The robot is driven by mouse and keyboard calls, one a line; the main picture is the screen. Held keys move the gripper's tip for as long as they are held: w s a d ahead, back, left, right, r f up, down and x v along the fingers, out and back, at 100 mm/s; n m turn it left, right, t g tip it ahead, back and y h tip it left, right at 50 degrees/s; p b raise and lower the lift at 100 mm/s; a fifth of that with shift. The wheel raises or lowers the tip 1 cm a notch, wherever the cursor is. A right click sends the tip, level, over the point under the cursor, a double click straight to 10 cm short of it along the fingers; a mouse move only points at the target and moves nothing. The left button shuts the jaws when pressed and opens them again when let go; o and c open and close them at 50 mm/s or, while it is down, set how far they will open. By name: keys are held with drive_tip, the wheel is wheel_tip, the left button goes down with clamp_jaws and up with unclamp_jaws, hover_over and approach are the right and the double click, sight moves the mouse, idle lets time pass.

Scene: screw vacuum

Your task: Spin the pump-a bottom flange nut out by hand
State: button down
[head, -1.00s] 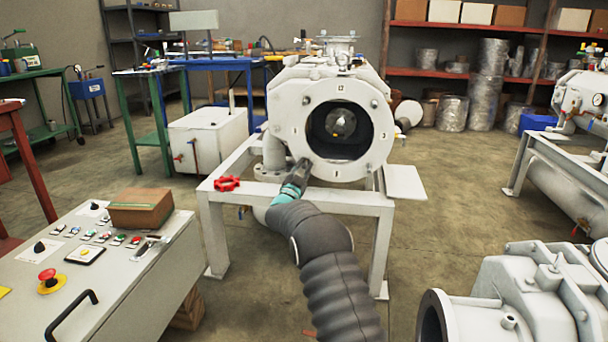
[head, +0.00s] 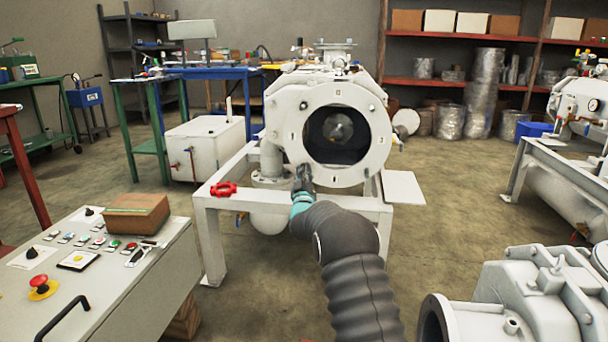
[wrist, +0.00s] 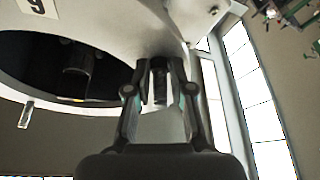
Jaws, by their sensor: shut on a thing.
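The pump (head: 290,105) stands on a white frame, its round white end flange (head: 375,150) facing me around a dark opening. My gripper (head: 302,172) is at the flange's lower left edge in the head view. In the wrist view my gripper (wrist: 160,85) has its two fingers closed on a small dark nut (wrist: 160,80) beside the flange (wrist: 120,35). The gripper hides the nut in the head view. How far the nut is out on its thread cannot be told.
A red handwheel (head: 223,189) sits on the frame left of my gripper. A control desk (head: 130,275) with a brown box stands at the front left. Another grey machine (head: 530,295) is at the front right. Open floor lies between them.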

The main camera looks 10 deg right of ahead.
drive_tip(key=shift+d+r+n+y, duration=0.15)
drive_tip(key=shift+n+y, duration=0.25)
drive_tip(key=shift+n, duration=0.7)
drive_tip(key=c, duration=1)
unclamp_jaws()
drive_tip(key=shift+s, duration=0.1)
drive_tip(key=v, duration=1.1)
drive_tip(key=shift+s, duration=0.4)
